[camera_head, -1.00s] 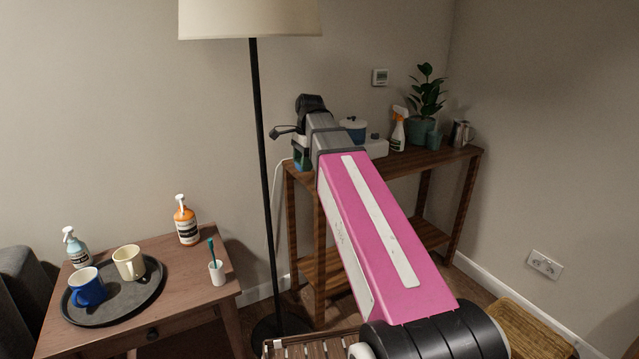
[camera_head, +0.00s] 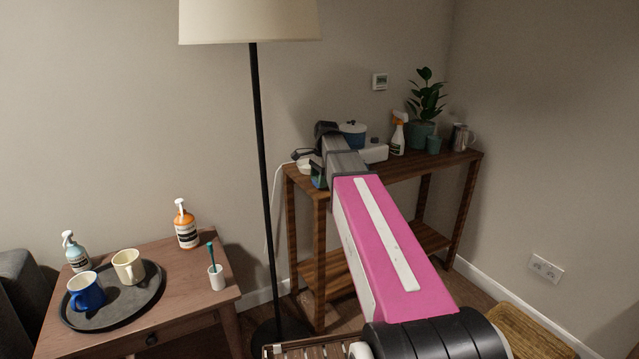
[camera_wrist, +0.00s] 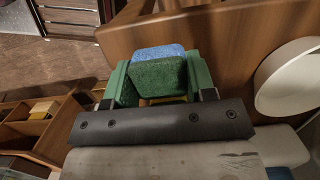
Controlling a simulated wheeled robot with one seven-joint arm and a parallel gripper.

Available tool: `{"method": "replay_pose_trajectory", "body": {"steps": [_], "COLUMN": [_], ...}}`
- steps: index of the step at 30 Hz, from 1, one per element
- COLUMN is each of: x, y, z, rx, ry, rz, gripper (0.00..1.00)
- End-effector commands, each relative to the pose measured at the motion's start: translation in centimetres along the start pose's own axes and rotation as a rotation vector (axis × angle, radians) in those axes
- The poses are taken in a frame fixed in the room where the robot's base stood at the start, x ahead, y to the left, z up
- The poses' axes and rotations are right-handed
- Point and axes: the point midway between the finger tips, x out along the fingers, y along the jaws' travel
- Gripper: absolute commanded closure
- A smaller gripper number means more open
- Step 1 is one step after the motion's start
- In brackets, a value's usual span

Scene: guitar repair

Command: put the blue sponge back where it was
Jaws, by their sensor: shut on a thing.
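In the wrist view the blue sponge (camera_wrist: 158,53) sits between the two green fingers of my gripper (camera_wrist: 159,76). Its blue face shows beyond a dark green layer. My gripper is shut on it. Around it, the wooden top of the console table (camera_wrist: 215,28) fills the upper right; I cannot tell whether the sponge touches it. In the head view my gripper (camera_head: 318,177) is at the left end of the console table (camera_head: 400,165), mostly hidden behind my arm, and the sponge cannot be made out clearly.
A white bowl-like thing (camera_wrist: 292,80) is close right of my gripper. A blue pot (camera_head: 352,133), spray bottle (camera_head: 398,133), plant (camera_head: 426,105) and metal jug (camera_head: 460,137) stand on the console. A floor lamp (camera_head: 262,160) stands left of it. A side table (camera_head: 185,265) holds a tray with mugs.

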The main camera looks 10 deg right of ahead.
Motion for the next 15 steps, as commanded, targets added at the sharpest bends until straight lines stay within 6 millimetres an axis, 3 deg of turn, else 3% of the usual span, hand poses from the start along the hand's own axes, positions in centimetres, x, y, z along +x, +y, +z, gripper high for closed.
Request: {"method": "replay_pose_trajectory", "body": {"steps": [3, 14, 15], "x": [1.19, 1.47, 1.48], "y": [0.06, 0.02, 0.0], "z": [-0.15, -0.2, -0.2], "rx": [0.0, 0.0, 0.0], "ry": [0.0, 0.0, 0.0], "rz": [0.002, 0.001, 0.0], "gripper": [0.72, 0.72, 0.43]}}
